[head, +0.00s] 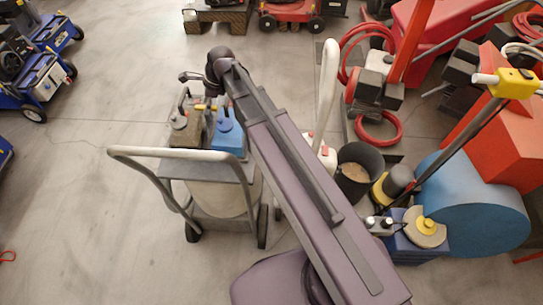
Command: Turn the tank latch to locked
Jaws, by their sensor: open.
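My arm reaches from the lower right up over a grey cart. Its dark end, my gripper (188,77), is small in the head view, above and behind the canisters; it looks open and empty. The cart carries a pale rounded tank (215,198) low between its frame rails, partly hidden by the grey top plate. A brown canister (184,130) and a blue canister (228,132) stand at the cart's far end, with a small yellow part (205,107) between their tops. I cannot make out the tank latch or its position.
The cart's pale handle (150,153) loops toward the left. A black bucket (356,172), a blue drum (470,208), red hoses (379,130) and red equipment crowd the right. Blue wheeled machines (40,75) stand at the upper left.

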